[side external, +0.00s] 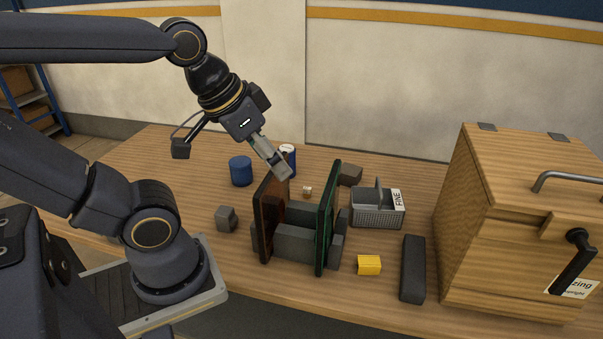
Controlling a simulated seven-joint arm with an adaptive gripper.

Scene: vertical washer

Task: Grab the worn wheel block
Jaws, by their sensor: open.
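My gripper (280,171) is open and points down to the right, above the far top corner of an upright brown panel (268,215). I see no object between its fingers, but they are small and overlap in this view. I cannot tell which thing is the worn wheel block. Block-shaped things on the table are a small grey block (226,218) left of the brown panel, a yellow block (369,265) right of the green panel, a long dark block (413,269), and a brown block (349,175) behind.
The brown panel and a green panel (327,220) stand upright with grey blocks (294,243) between them. A basket (378,215) labelled FINE stands to the right. A blue cylinder (240,171) stands behind. A wooden cabinet (500,235) fills the right side. The table's left back is clear.

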